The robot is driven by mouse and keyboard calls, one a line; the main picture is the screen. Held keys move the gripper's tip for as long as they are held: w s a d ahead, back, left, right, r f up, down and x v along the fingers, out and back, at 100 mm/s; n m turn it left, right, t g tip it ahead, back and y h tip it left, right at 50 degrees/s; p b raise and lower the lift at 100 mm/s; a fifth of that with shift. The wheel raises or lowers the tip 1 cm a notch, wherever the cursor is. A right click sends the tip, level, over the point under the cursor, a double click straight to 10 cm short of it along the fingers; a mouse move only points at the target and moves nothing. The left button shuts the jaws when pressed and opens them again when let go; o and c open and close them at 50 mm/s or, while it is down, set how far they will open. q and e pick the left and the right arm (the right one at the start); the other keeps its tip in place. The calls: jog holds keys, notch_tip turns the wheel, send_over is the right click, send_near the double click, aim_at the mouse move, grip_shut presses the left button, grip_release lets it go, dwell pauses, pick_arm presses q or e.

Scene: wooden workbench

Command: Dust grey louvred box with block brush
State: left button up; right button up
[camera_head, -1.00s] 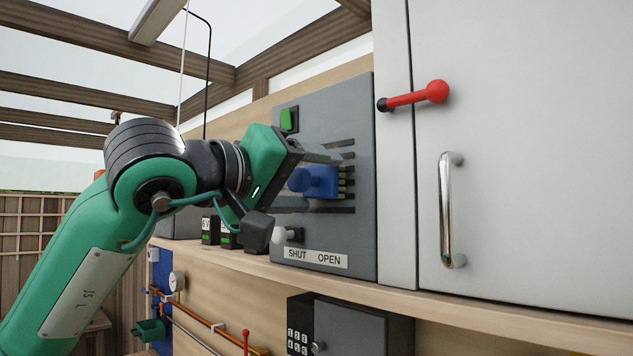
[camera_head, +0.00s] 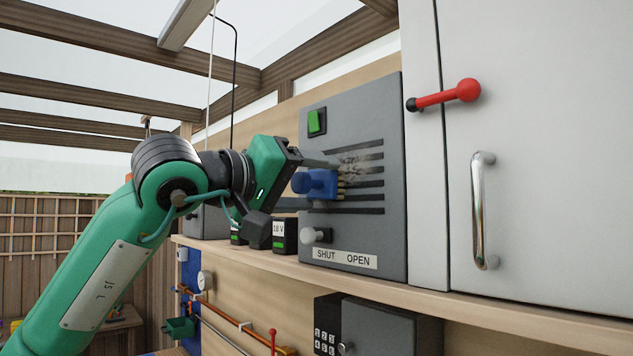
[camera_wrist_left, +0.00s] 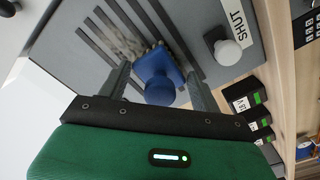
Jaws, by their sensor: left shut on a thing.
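The grey louvred box (camera_head: 390,120) stands on the shelf, with dark horizontal slots on its front, a green square, a pale knob and a SHUT/OPEN label. A patch of dust (camera_head: 362,162) shows on the slots; it also shows in the left wrist view (camera_wrist_left: 122,42). My left gripper (camera_head: 309,181) is shut on the blue block brush (camera_head: 322,184). The brush's bristles face the louvres and appear to be at or very near them. In the left wrist view the brush (camera_wrist_left: 158,68) sits between the fingers, beside the dust. My right gripper is not in view.
A white cabinet with a chrome handle (camera_head: 484,210) and a red-knobbed lever (camera_head: 445,96) stands close to the right of the box. Battery packs (camera_head: 284,236) stand left of the box on the wooden shelf (camera_head: 420,291). A dark keypad box (camera_head: 375,325) is below.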

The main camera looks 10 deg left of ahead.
pick_arm(q)
jog(key=shift+w+a+r+p, duration=0.45)
jog(key=shift+w+a+r, duration=0.3)
jog(key=shift+a, duration=0.2)
jog(key=shift+s+d+r, duration=0.1)
jog(key=shift+s+d, duration=0.35)
jog(key=shift+d, duration=0.15)
jog(key=shift+s+d+b, duration=0.45)
jog(key=shift+d, duration=0.05)
jog(key=shift+s+d, duration=0.6)
jog(key=shift+d, duration=0.2)
jog(key=shift+s+d+b, duration=0.45)
jog(key=shift+d+b, duration=0.1)
jog(key=shift+d, duration=0.05)
jog(key=shift+s+d, duration=0.45)
jog(key=shift+d, duration=0.15)
jog(key=shift+s+d+b, duration=0.35)
jog(key=shift+d+b, duration=0.05)
jog(key=shift+d, duration=0.1)
jog(key=shift+s+d, duration=0.45)
jog(key=shift+d, duration=0.1)
jog(key=shift+s+d+b, duration=0.15)
jog(key=shift+b, duration=0.2)
jog(key=w+a+p, duration=0.2)
jog(key=w+a, duration=0.6)
jog(key=a, duration=0.2)
jog(key=shift+a, duration=0.15)
